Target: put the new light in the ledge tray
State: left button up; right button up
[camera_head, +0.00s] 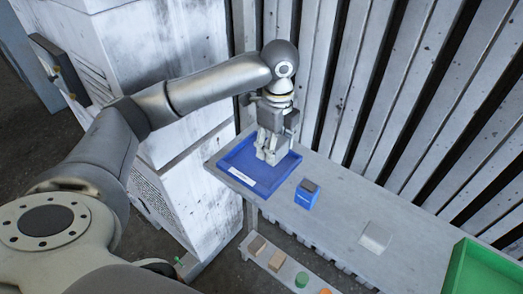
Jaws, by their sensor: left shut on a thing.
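A blue tray (237,177) with a white label on its front rim lies at the left end of the grey ledge (340,222). My left gripper (270,157) points down into this tray, its fingertips low over the tray floor. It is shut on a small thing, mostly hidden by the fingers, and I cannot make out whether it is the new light. I also cannot tell if that thing touches the tray floor. My right gripper is not in view.
A blue block with a dark top (307,196) stands right of the tray. A pale square piece (375,237) lies farther right, before a green tray (480,272). A lower shelf holds several small pieces, including a green one (301,280). A slatted wall (400,100) rises behind.

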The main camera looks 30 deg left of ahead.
aim_at(261, 162)
pick_arm(q)
jog(key=w+a+f, duration=0.1)
jog(key=a+f+p, duration=0.1)
jog(key=a+f, duration=0.1)
jog(key=w+a+f, duration=0.1)
jog(key=shift+w+a+f, duration=0.2)
jog(key=shift+w+a, duration=0.1)
jog(key=shift+w+a+f+p, duration=0.2)
jog(key=shift+a+f, duration=0.15)
jog(key=shift+f, duration=0.15)
jog(key=shift+w+a+f+p, duration=0.2)
jog(key=shift+a+f, duration=0.1)
jog(key=shift+f, duration=0.2)
jog(key=f+p, duration=0.1)
jog(key=f, duration=0.2)
jog(key=shift+w+a+p, duration=0.1)
jog(key=shift+a+p, duration=0.2)
jog(key=shift+p, duration=0.05)
jog(key=shift+f, duration=0.35)
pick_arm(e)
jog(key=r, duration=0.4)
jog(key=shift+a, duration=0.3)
pick_arm(q)
jog(key=shift+f, duration=0.15)
jog(key=o, duration=1.1)
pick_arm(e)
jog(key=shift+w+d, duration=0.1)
